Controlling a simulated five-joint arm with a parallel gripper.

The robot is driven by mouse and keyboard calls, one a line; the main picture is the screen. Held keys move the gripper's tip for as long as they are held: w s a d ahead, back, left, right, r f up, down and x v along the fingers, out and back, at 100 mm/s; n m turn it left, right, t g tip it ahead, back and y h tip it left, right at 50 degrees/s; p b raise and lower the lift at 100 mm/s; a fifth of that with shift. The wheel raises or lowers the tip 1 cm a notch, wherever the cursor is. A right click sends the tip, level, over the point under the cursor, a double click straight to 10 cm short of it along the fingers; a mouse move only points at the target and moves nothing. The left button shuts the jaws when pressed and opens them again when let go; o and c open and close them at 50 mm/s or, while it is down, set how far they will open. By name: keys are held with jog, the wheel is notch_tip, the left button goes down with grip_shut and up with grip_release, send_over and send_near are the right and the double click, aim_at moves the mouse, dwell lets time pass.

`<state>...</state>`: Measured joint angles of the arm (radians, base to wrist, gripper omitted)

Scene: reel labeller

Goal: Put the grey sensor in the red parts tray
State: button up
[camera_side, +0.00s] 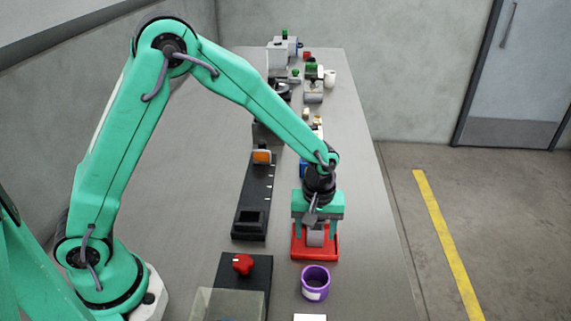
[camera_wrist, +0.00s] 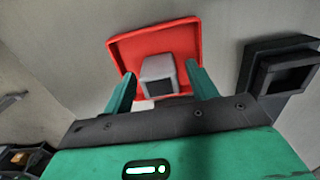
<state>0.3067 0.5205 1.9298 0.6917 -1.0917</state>
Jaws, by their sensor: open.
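The red parts tray (camera_side: 315,254) lies on the bench at the right side, and it fills the top of the wrist view (camera_wrist: 190,36). The grey sensor (camera_side: 316,238) is a small block with a dark face; in the wrist view (camera_wrist: 158,68) it is within the tray's outline and appears to sit on the tray floor. My gripper (camera_side: 317,231) points down over the tray. Its green fingers are open, one on each side of the sensor, and the wrist view (camera_wrist: 160,74) shows a gap beside the sensor. The sensor's underside is hidden.
A purple cup (camera_side: 315,283) stands just in front of the tray. A black box with a red knob (camera_side: 243,264) is front left. A long black fixture (camera_side: 256,200) runs along the left. Several parts and machines stand behind. The bench's right edge is close.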

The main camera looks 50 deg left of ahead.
aim_at(316, 227)
notch_tip(316, 227, up, 12)
jog(key=shift+r, duration=0.15)
dwell(0.6)
dwell(0.5)
jog(key=s+a+r+m+t, duration=0.2)
jog(key=s+a+r+m, duration=0.2)
jog(key=s, duration=0.5)
jog(key=s+a+r+m+t, duration=0.3)
jog(key=s+a+r+m, duration=0.2)
jog(key=s+a, duration=0.4)
jog(key=shift+s+r+t, duration=0.3)
jog(key=shift+s+r, duration=0.15)
jog(key=shift+r, duration=0.05)
